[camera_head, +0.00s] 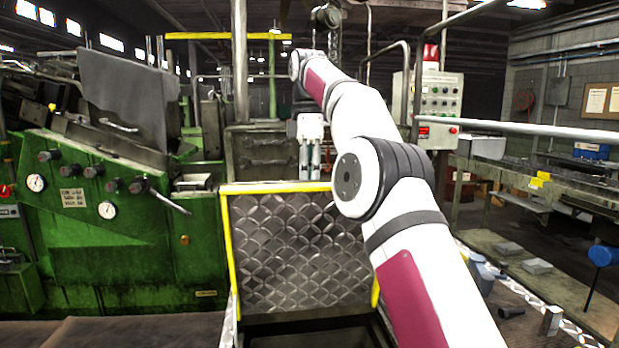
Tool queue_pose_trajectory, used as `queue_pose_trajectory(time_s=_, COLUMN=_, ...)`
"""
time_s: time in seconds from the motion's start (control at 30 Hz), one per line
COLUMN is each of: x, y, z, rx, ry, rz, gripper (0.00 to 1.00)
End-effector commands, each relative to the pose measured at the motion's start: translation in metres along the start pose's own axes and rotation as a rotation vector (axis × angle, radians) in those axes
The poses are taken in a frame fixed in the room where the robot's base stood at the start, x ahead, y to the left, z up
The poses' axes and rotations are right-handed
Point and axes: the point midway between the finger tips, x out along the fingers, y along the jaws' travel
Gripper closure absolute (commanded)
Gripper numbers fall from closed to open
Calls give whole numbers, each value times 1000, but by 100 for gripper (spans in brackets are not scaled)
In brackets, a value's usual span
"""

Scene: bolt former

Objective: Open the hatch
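The hatch (300,250) is a metal diamond-plate panel with yellow edges in the middle of the head view. It stands raised and steep, with a dark opening (318,331) in the floor at its lower edge. My gripper (309,176) points down just above the hatch's yellow top edge, seemingly at or behind it. The fingertips are small and partly hidden near that edge. I cannot tell whether they touch the hatch or how far apart they are.
A green machine (120,225) with gauges and levers stands on the left. A control box (438,108) with a red lamp stands behind my arm. A metal workbench (560,185) and rail run along the right. Small loose parts lie on the floor at lower right.

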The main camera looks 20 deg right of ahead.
Motion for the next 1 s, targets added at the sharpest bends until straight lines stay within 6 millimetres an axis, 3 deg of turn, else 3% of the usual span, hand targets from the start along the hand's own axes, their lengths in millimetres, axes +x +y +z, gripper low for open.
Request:
queue_pose_trajectory(time_s=0.03, x=23, y=15, z=3, rx=4, ry=-9, rz=-10, gripper=100)
queue_pose_trajectory(time_s=0.17, x=23, y=15, z=3, rx=4, ry=-9, rz=-10, gripper=100)
queue_pose_trajectory(time_s=0.3, x=23, y=15, z=4, rx=5, ry=-9, rz=-10, gripper=73)
queue_pose_trajectory(time_s=0.4, x=23, y=15, z=3, rx=6, ry=-9, rz=-10, gripper=70)
queue_pose_trajectory(time_s=0.5, x=22, y=15, z=3, rx=6, ry=-8, rz=-9, gripper=58)
queue_pose_trajectory(time_s=1.0, x=20, y=14, z=2, rx=4, ry=-5, rz=-7, gripper=65)
